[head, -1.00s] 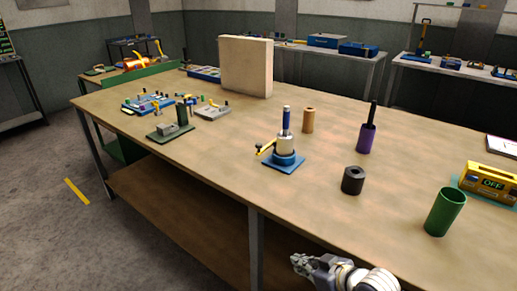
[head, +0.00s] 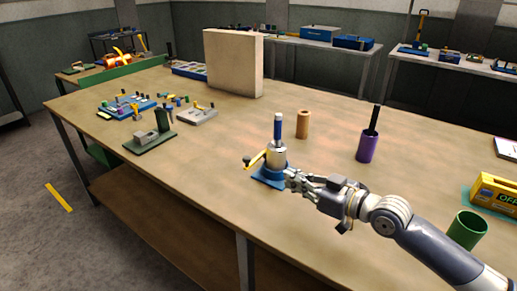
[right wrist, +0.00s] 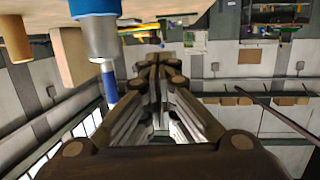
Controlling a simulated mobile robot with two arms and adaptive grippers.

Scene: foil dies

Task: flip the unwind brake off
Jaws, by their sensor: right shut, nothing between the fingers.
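The unwind stand has a blue base plate (head: 268,177), a pale round body and an upright spindle with a blue top (head: 278,127). The unwind brake appears to be the yellow lever (head: 256,159) with a dark knob, which sticks out on the left of the stand. My right gripper (head: 291,178) is shut and empty, its fingertips at the right side of the stand's base, across from the lever. I cannot tell whether they touch it. In the right wrist view the stand's post (right wrist: 98,38) shows beside the shut fingers (right wrist: 155,68). My left gripper is out of view.
A tan roll (head: 303,124) and a purple cup (head: 367,147) holding a dark rod stand behind. A green cup (head: 467,229) is partly behind my right arm. A yellow box (head: 492,190) reading "OFF" is far right. Small fixtures (head: 150,140) lie left.

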